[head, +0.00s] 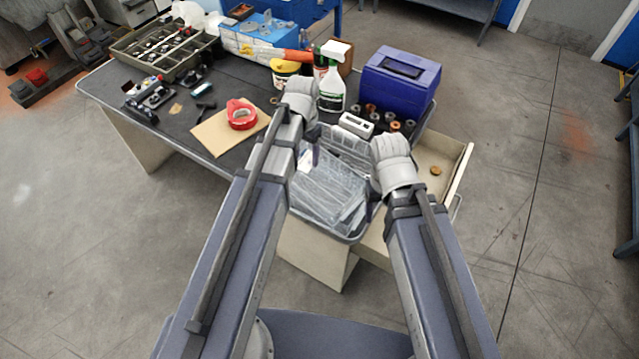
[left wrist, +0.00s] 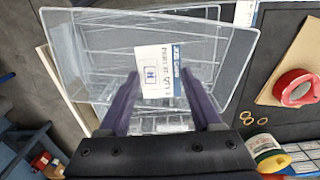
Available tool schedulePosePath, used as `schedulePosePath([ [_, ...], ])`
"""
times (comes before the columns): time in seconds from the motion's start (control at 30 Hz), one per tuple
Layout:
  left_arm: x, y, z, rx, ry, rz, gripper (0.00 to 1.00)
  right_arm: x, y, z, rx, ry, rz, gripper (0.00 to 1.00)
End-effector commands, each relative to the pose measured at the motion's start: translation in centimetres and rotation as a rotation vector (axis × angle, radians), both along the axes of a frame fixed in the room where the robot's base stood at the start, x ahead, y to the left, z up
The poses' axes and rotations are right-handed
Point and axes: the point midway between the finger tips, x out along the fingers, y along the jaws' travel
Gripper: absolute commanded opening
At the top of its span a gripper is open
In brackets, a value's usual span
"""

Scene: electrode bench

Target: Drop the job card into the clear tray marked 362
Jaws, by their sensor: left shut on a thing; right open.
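The job card (left wrist: 160,71) is white with a blue strip and printing. It shows in the left wrist view between the fingertips of my left gripper (left wrist: 161,78), which is shut on it. In the head view this gripper (head: 311,157) is largely hidden behind its own arm. Behind the card, a clear tray (left wrist: 75,52) fills the left wrist view. In the head view clear trays (head: 328,195) lie tilted and overlapping at the bench's near end. I cannot read a 362 mark on any. My right gripper (head: 372,208) is open beside the trays, partly hidden by its arm.
A blue box (head: 400,80), a spray bottle (head: 333,85) and several small rolls stand behind the trays. Red tape (head: 241,115) lies on a brown board (head: 218,130) to the left. An open drawer (head: 455,165) sticks out at the right.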

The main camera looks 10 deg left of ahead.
Motion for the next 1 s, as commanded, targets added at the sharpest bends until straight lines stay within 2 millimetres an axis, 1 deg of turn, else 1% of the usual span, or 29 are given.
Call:
schedulePosePath([
  [0.03, 0.0, 0.0, -1.21, 0.0, 0.0, 0.0, 0.15, 0.0, 0.0, -1.21, 0.0, 0.0, 0.0, 0.69],
  [0.13, 0.0, 0.0, -1.91, 0.0, 0.0, 0.0, 0.15, 0.0, 0.0, -1.91, 0.0, 0.0, 0.0, 0.69],
  [0.47, 0.0, 0.0, -1.98, 0.0, 0.0, 0.0, 0.15, 0.0, 0.0, -1.98, 0.0, 0.0, 0.0, 0.69],
  [0.5, 0.0, 0.0, -1.98, 0.0, 0.0, 0.0, 0.69, 0.0, 0.0, -1.98, 0.0, 0.0, 0.0, 0.69],
  [0.77, 0.01, 0.0, -1.98, 0.0, 0.0, 0.0, 0.98, 0.0, 0.0, -1.98, 0.0, 0.0, 0.0, 0.69],
  [0.8, 0.0, 0.0, -1.98, 0.0, 0.0, 0.0, 1.0, 0.0, 0.0, -1.98, 0.0, 0.0, 0.0, 0.69],
  [1.0, 0.0, 0.0, -1.97, 0.0, 0.0, 0.0, 1.0, 0.0, 0.0, -1.97, 0.0, 0.0, 0.0, 0.69],
])
